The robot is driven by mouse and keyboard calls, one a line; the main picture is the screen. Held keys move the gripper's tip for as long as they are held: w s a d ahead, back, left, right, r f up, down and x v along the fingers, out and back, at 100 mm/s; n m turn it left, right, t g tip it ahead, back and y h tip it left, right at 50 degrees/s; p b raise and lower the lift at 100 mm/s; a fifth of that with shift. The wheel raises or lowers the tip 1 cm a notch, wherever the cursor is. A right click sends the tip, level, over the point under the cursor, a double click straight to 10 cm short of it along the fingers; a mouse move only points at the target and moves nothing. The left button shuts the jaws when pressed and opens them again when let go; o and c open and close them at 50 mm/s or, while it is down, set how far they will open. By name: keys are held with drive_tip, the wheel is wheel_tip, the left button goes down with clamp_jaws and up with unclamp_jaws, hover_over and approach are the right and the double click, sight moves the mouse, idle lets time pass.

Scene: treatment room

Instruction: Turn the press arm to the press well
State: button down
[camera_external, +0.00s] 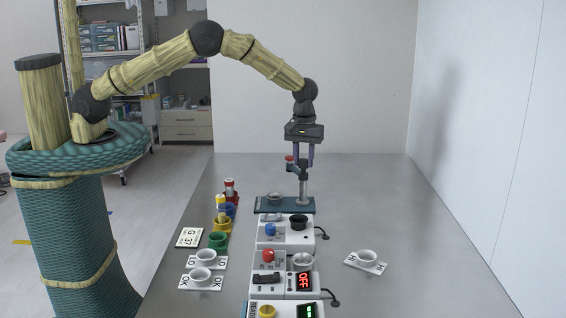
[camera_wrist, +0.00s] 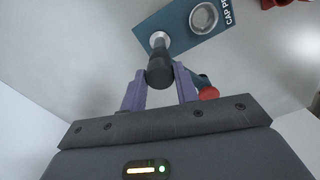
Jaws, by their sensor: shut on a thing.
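The cap press has a teal base (camera_external: 262,206) with a grey round press well (camera_external: 274,197) at its left and an upright metal post (camera_external: 303,188) at its right. The press arm (camera_external: 297,166) sits on the post, with a red end (camera_external: 289,158) to the left. My gripper (camera_external: 304,164) points down over the post, shut on the press arm. In the wrist view, a dark cylindrical part (camera_wrist: 160,68) is between the purple fingers (camera_wrist: 160,84). The red end (camera_wrist: 208,93) shows beside the right finger, apart from the press well (camera_wrist: 203,17). The grip contact is partly hidden.
White device boxes (camera_external: 290,236) with knobs and displays line the table in front of the press. Coloured cups (camera_external: 218,241) stand left. White cup holders (camera_external: 205,261) lie near left, and another (camera_external: 367,258) lies right. The table's right side (camera_external: 400,200) is mostly clear.

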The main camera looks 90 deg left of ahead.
drive_tip(key=n, duration=0.6)
drive_tip(key=shift+r+n+p, duration=0.1)
drive_tip(key=shift+n+p, duration=0.2)
drive_tip(key=shift+p, duration=0.05)
drive_tip(key=n+p, duration=0.1)
drive_tip(key=n, duration=0.4)
drive_tip(key=shift+n, duration=0.4)
drive_tip(key=c, duration=1.1)
unclamp_jaws()
drive_tip(key=shift+o, duration=0.2)
wheel_tip(320, 180, up, 17)
drive_tip(key=b, duration=0.3)
drive_tip(key=shift+r, duration=0.15)
